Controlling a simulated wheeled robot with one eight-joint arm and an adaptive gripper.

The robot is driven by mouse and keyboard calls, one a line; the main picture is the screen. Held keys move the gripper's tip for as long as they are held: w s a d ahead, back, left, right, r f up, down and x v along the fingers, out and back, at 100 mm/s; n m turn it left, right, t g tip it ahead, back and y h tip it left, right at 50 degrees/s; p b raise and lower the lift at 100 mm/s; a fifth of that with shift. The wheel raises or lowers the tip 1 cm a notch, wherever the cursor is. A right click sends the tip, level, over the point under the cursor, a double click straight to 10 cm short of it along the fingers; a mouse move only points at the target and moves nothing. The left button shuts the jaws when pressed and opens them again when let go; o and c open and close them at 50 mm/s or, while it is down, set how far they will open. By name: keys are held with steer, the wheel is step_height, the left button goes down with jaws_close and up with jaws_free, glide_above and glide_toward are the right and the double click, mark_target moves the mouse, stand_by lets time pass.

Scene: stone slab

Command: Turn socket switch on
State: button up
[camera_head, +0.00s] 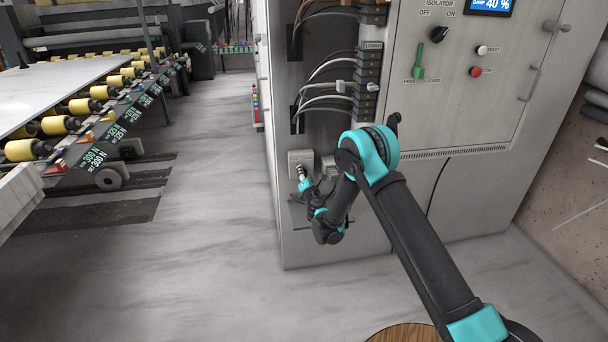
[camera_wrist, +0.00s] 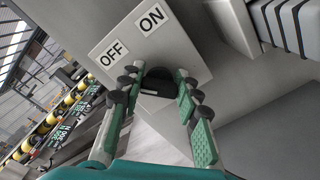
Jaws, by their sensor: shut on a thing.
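The socket switch is a light grey box (camera_wrist: 190,48) with OFF and ON labels on its face in the wrist view. In the head view the box (camera_head: 297,158) sits low on the front of the grey cabinet. Its black knob (camera_wrist: 153,84) lies between the fingers, below the labels. My gripper (camera_wrist: 157,80) is shut on the knob, with one green-padded finger on each side. In the head view my gripper (camera_head: 302,173) is small at the box. The fingers partly hide the knob, and I cannot tell which label it points to.
The cabinet (camera_head: 462,100) carries an isolator knob (camera_head: 439,34), a green lever (camera_head: 419,62) and start and stop buttons. White cables (camera_head: 325,100) hang above the switch. A conveyor with yellow rollers (camera_head: 78,106) stands at left. The floor (camera_head: 215,180) between is clear.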

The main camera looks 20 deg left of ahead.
steer(key=shift+m, duration=0.3)
steer(key=m, duration=0.3)
steer(key=shift+d+f, duration=0.1)
steer(key=m, duration=0.4)
steer(key=shift+f+m, duration=0.1)
steer(key=shift+m, duration=0.2)
steer(key=m, duration=0.4)
steer(key=shift+f, duration=0.1)
steer(key=shift+m, duration=2)
steer(key=o, duration=1.2)
steer(key=shift+c, duration=0.2)
